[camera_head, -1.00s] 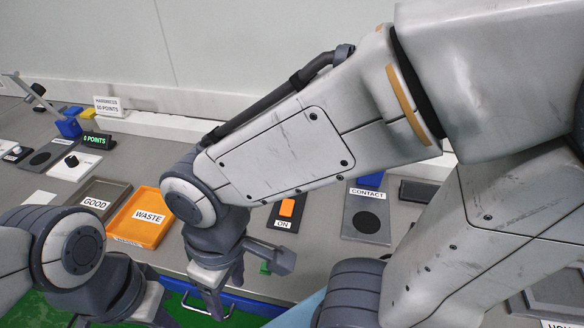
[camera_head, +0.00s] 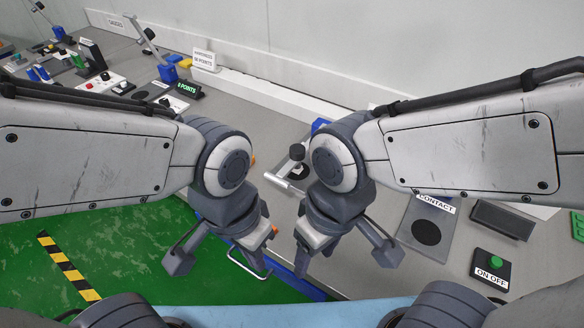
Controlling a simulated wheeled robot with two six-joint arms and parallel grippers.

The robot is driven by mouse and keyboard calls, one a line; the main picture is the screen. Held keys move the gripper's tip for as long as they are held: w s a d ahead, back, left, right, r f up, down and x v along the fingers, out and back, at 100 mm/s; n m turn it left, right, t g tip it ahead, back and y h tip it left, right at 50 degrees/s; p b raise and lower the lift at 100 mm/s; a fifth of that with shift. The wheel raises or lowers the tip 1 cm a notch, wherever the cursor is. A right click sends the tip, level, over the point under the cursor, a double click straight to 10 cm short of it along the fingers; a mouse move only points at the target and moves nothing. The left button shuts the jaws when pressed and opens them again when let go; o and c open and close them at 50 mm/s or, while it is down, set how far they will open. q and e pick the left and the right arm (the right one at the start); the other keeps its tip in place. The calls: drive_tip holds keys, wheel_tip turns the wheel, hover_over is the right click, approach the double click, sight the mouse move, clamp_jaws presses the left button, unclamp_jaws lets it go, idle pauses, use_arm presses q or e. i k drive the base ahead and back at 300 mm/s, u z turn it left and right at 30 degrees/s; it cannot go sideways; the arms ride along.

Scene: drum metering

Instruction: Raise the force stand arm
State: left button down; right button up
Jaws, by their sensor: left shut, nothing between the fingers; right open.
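A lever stand stands at the middle, partly hidden behind my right arm. Its black knob (camera_head: 297,153) and silver bar (camera_head: 280,183) show low over the table, and a bit of blue base (camera_head: 319,125) shows behind. I see no name on it. Another blue stand (camera_head: 167,74) at the upper left has its arm (camera_head: 142,38) slanting up, beside a hardness sign. My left gripper (camera_head: 266,236) is shut and empty, in front of the bar and apart from it. My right gripper (camera_head: 315,258) is open and empty, right of the left one.
A CONTACT plate (camera_head: 431,232), a dark block (camera_head: 502,220) and an ON OFF box with a green button (camera_head: 495,263) lie at the right. A points display (camera_head: 189,90) stands at the upper left. The green floor (camera_head: 120,255) is at the lower left.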

sight(297, 152)
drive_tip(key=z, duration=0.45)
drive_tip(key=k, duration=0.8)
drive_tip(key=z, duration=0.55)
drive_tip(key=i, duration=0.3)
drive_tip(key=z, duration=0.05)
